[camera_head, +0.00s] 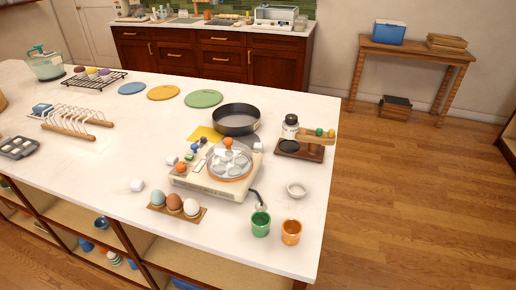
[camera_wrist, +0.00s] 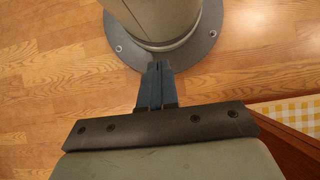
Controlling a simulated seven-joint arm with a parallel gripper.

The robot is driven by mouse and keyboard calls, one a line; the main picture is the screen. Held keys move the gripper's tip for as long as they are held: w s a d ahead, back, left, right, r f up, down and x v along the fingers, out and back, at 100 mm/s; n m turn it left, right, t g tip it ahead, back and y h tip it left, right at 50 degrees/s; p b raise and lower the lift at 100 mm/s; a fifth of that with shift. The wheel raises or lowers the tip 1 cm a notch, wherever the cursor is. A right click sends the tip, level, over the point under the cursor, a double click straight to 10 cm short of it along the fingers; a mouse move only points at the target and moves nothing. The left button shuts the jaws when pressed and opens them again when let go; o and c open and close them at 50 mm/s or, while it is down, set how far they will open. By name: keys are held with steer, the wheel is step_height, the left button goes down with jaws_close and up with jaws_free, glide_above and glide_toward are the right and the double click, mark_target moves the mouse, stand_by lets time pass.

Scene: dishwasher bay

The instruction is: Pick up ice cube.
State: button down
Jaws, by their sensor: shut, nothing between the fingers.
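A small whitish rounded block (camera_head: 137,185) lies on the white counter, left of the egg holder; it may be the ice cube, but it is too small to tell. Similar pale pieces sit by the hot plate, one at its left (camera_head: 171,160) and one at its right (camera_head: 257,147). My gripper (camera_wrist: 155,66) shows only in the wrist view. Its two dark fingers are together with nothing between them. It is over the wooden floor, by my round base, away from the counter objects. No ice cube shows in the wrist view.

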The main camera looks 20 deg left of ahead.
steer(key=c, duration=1.8)
jaws_free()
steer(key=o, duration=1.2)
steer(key=shift+w, duration=0.1)
